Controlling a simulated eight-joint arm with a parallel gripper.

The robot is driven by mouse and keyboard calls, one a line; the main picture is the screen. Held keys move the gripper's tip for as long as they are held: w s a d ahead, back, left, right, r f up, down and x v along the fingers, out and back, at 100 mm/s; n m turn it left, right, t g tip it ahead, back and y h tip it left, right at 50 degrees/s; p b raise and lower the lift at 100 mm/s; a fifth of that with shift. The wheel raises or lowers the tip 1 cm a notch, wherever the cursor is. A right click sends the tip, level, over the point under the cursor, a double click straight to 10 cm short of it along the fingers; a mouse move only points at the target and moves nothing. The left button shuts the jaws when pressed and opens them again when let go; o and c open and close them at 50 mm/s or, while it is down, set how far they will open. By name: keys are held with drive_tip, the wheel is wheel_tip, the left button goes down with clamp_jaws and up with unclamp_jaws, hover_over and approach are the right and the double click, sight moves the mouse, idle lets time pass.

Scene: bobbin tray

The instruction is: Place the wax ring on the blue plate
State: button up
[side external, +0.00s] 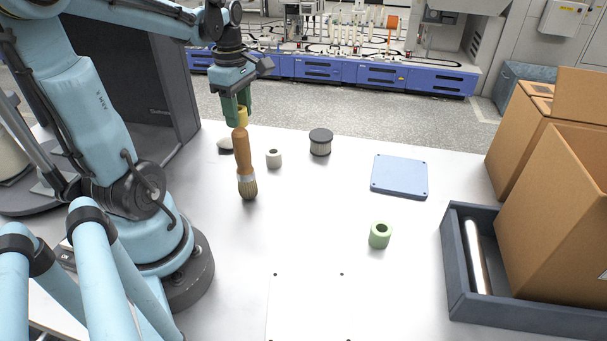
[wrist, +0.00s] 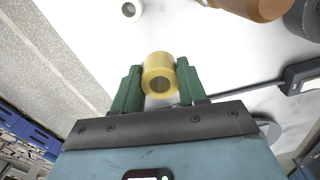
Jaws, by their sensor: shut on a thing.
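The yellow wax ring (side external: 242,115) is between the green fingers of my gripper (side external: 237,118), raised above the table at the back left. In the wrist view, the wax ring (wrist: 158,66) sits between both fingertips of my gripper (wrist: 160,86), its hole visible. The gripper is shut on it. The blue plate (side external: 400,176) is a flat, square slab lying empty on the right half of the table, well away from my gripper. In the side view, the brush handle top covers part of the space just below the ring.
A wooden-handled brush (side external: 245,165) shows just below my gripper. A white ring (side external: 274,158), a dark-lidded jar (side external: 320,142) and a pale lump (side external: 225,142) are nearby. A green ring (side external: 380,235) lies in front of the plate. A dark tray (side external: 457,268) and cardboard box (side external: 555,215) stand right.

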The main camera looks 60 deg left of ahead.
drive_tip(key=w+d+r+m, duration=0.1)
drive_tip(key=w+d+m, duration=0.45)
drive_tip(key=w, duration=0.45)
drive_tip(key=w+d+m, duration=0.3)
drive_tip(key=w+d, duration=0.1)
drive_tip(key=d, duration=0.5)
drive_tip(key=w+d+m, duration=0.3)
drive_tip(key=w+d, duration=0.1)
drive_tip(key=d, duration=0.5)
drive_tip(key=w+d+m, duration=0.3)
drive_tip(key=w+d, duration=0.2)
drive_tip(key=d, duration=0.3)
hover_over(400, 173)
wheel_tip(400, 173, down, 8)
drive_tip(key=shift+r, duration=0.25)
drive_tip(key=shift+f, duration=2)
drive_tip(key=shift+f, duration=0.1)
drive_tip(key=o, duration=1)
